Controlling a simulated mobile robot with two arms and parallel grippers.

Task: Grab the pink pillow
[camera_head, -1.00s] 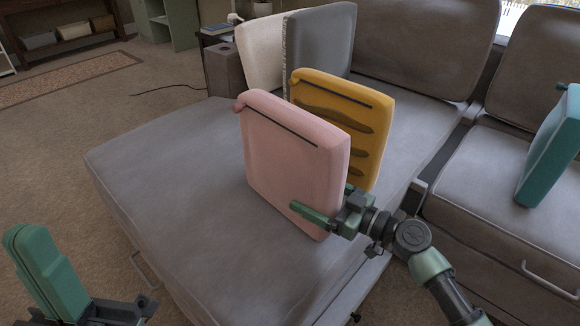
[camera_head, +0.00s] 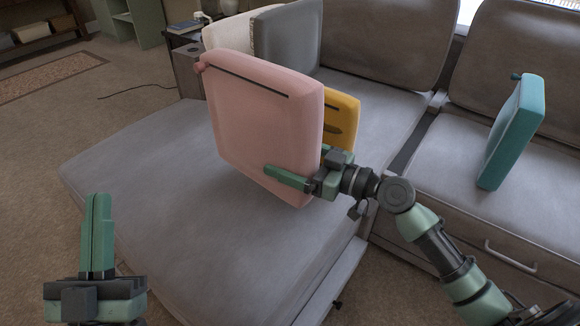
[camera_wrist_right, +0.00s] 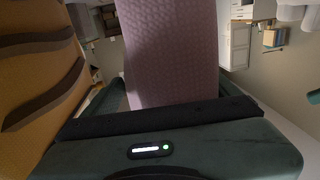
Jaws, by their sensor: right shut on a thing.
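The pink pillow (camera_head: 258,122) stands upright over the grey chaise seat, in front of the yellow pillow. My right gripper (camera_head: 294,170) is shut on its lower right edge, with one green finger across the near face and the other mostly hidden behind. The pillow looks raised off the seat. In the right wrist view the pink pillow (camera_wrist_right: 172,50) fills the middle between the fingers. My left gripper (camera_head: 98,235) is at the lower left, its fingers together, pointing up and empty, away from the pillow.
The yellow pillow (camera_head: 341,122) is close behind the pink one and shows at the left of the right wrist view (camera_wrist_right: 35,70). Grey (camera_head: 290,38) and white (camera_head: 228,33) pillows stand behind. A teal pillow (camera_head: 512,132) stands on the right seat. The chaise front (camera_head: 170,200) is clear.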

